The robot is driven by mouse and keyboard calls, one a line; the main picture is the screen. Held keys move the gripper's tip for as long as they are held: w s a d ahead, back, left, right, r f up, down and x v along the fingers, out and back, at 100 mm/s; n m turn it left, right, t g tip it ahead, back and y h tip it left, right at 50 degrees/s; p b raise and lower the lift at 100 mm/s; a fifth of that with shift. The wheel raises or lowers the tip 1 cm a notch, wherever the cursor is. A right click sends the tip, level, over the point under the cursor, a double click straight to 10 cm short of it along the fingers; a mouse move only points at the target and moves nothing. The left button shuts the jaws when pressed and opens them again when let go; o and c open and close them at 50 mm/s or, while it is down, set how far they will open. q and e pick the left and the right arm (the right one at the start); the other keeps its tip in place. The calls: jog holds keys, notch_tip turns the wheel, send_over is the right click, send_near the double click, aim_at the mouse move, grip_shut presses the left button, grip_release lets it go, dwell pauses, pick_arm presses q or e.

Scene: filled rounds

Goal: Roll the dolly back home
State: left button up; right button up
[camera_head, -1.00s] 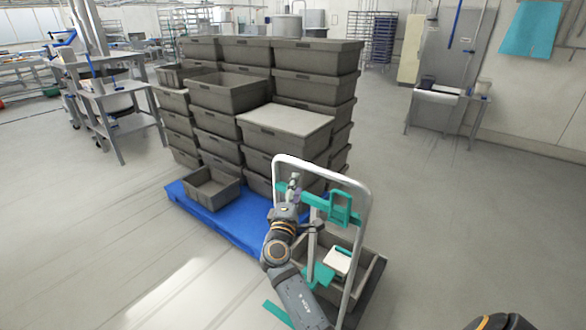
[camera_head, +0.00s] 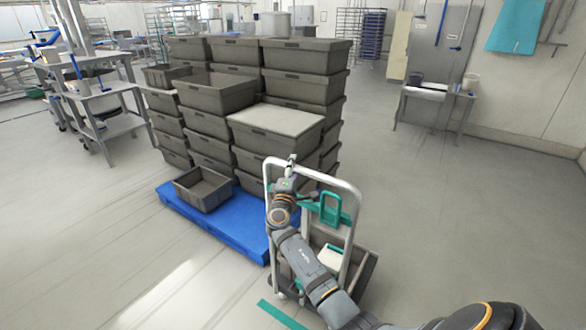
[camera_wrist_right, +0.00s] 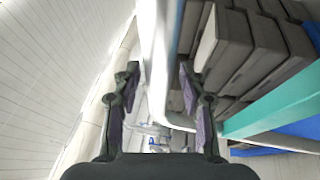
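The dolly has a pale metal hoop handle (camera_head: 352,225) with a teal crosspiece (camera_head: 330,207), in the middle right of the head view. A grey crate (camera_head: 368,266) with a white item in it sits on the dolly's base, partly hidden by my arm. My right gripper (camera_head: 291,164) is at the upper left of the handle. In the right wrist view, the gripper's two fingers (camera_wrist_right: 158,85) stand apart, one on each side of a pale handle bar (camera_wrist_right: 157,40), with small gaps showing. My left gripper is not in view.
A blue pallet (camera_head: 235,230) stacked with grey crates (camera_head: 215,95) stands close behind and left of the dolly. A teal strip (camera_head: 280,315) lies on the floor in front. A small table (camera_head: 430,92) stands at the back right wall.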

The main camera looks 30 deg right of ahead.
grip_shut()
